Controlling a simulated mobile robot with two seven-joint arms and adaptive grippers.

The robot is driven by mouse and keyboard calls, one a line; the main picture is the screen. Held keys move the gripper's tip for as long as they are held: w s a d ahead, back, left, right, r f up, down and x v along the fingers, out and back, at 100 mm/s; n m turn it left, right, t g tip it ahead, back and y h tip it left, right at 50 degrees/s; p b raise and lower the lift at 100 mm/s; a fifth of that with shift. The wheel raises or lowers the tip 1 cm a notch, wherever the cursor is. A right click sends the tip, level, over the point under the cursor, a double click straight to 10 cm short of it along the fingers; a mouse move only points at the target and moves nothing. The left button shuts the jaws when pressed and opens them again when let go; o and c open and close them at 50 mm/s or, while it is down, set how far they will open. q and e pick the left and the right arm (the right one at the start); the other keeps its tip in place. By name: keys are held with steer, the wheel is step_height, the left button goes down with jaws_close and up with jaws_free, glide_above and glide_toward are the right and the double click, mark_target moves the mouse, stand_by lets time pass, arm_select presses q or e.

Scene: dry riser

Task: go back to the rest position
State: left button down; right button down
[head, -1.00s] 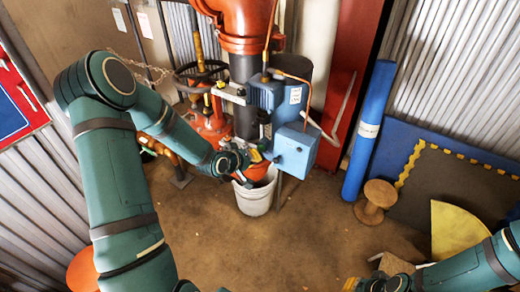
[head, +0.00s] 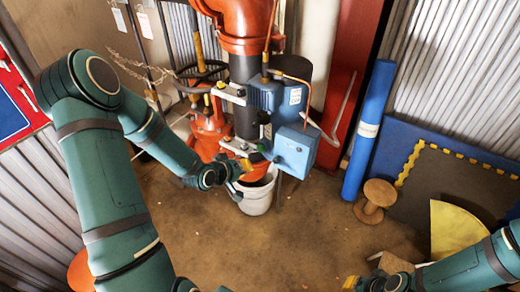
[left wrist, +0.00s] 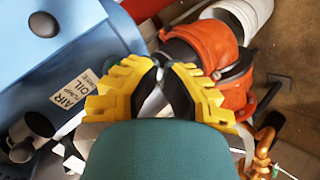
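My left gripper (head: 238,180) is in front of the riser, just left of the light-blue pump box (head: 295,150) and above the white bucket (head: 257,196). In the left wrist view the yellow, black-padded fingers of this gripper (left wrist: 160,80) point toward an orange part (left wrist: 205,55), with the blue box (left wrist: 65,55) at the left. My right gripper (head: 380,283) is low at the bottom right of the head view, partly cut off. Its fingers are too unclear to judge.
The orange and dark riser pipe (head: 243,90) stands behind the left gripper, with an orange valve (head: 209,130) to its left. A blue roll (head: 368,130), a wooden spool (head: 374,201) and a yellow wedge (head: 455,230) are at the right. The middle floor (head: 290,240) is clear.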

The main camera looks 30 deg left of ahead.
arm_select(q)
steer(key=s+d+f+m+g, duration=0.3)
steer(key=s+d, duration=0.4)
steer(key=d, duration=0.4)
steer(key=s+d+f+m+g+h, duration=0.1)
steer(key=s+d+f+m+g, duration=0.3)
steer(key=s+d+f, duration=0.3)
steer(key=s+d+g, duration=0.1)
steer(key=d, duration=0.3)
steer(key=shift+s+d+f+m+g+h, duration=0.3)
steer(key=shift+d+g, duration=0.05)
steer(key=shift+g, duration=0.05)
